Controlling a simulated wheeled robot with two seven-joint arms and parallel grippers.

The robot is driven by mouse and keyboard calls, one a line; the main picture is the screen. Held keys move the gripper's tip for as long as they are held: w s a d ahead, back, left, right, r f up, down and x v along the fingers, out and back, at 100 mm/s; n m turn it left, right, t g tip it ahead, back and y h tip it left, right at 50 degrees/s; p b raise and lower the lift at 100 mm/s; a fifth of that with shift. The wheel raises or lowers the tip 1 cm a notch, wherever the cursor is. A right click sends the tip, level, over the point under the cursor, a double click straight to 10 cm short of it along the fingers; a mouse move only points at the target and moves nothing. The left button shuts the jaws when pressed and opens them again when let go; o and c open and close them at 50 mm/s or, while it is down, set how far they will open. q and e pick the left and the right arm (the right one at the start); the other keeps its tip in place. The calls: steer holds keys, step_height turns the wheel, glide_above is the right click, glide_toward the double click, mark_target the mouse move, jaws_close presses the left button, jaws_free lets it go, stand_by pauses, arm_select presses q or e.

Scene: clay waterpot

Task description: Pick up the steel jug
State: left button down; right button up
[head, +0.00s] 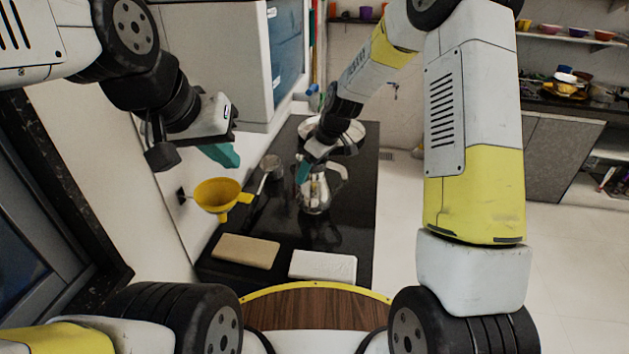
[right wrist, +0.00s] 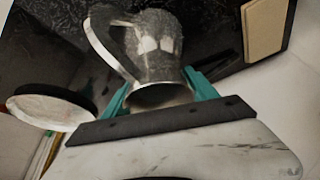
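The steel jug (head: 315,198) stands upright on the black counter, its handle to the right. My right gripper (head: 308,168) reaches down to its upper part. In the right wrist view the jug (right wrist: 155,42) lies between the two teal fingers of my right gripper (right wrist: 158,91), one on each side near its mouth. The fingers are spread about as wide as the jug there; whether both press on it I cannot tell. My left gripper (head: 222,155) hangs apart from the jug at the left, above the yellow funnel; its fingers overlap from this side.
The yellow funnel (head: 222,194) is at the counter's left. A tan block (head: 246,251) and a white block (head: 323,266) lie at the near end. A ladle-like metal thing (head: 268,170) is left of the jug. A round white-topped thing (right wrist: 50,108) is beyond.

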jaws_close()
steer(key=shift+r, duration=0.2)
